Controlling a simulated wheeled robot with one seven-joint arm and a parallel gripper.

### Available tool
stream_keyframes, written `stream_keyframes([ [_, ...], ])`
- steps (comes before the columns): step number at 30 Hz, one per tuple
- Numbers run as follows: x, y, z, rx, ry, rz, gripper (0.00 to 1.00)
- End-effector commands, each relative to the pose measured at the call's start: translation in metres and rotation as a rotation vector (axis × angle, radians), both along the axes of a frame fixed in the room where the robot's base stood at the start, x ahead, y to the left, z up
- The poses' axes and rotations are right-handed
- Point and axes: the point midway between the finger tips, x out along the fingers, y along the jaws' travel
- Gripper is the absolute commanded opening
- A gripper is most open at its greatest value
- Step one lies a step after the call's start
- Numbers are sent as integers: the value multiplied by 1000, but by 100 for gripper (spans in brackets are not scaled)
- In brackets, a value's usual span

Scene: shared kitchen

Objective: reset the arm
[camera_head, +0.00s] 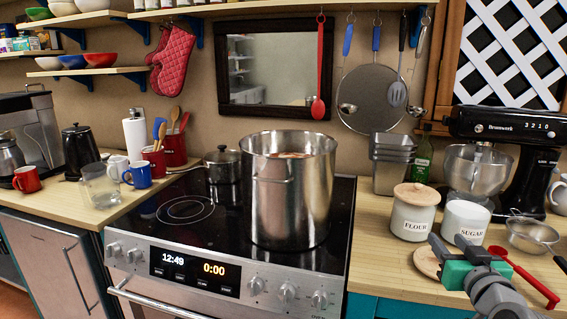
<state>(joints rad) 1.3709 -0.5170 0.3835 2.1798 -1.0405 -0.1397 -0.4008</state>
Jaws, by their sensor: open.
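My gripper (463,249) is at the lower right, over the front part of the right counter. Its grey and teal body shows, with the fingers pointing up and to the left. The jaws are open and nothing shows between them. The gripper appears just in front of the white sugar jar (465,222), covering its lower edge; I cannot tell whether they touch. My arm comes in from the bottom right corner.
A tall steel pot (290,200) stands on the black cooktop (180,235), with a smaller lidded pot (222,165) behind. A flour jar (413,215), wooden disc (428,262), red spoon (530,278), strainer (530,236) and stand mixer (510,135) crowd the right counter. Mugs (138,174) stand left.

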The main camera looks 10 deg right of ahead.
Motion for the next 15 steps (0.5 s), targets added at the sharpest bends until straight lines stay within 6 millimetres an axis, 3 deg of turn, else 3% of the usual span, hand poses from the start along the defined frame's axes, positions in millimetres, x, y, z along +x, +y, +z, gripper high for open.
stream_keyframes([
  [8,43,69,-26,80,208,139,44],
  [11,54,106,-41,113,321,197,44],
  [15,55,174,-61,159,542,285,44],
])
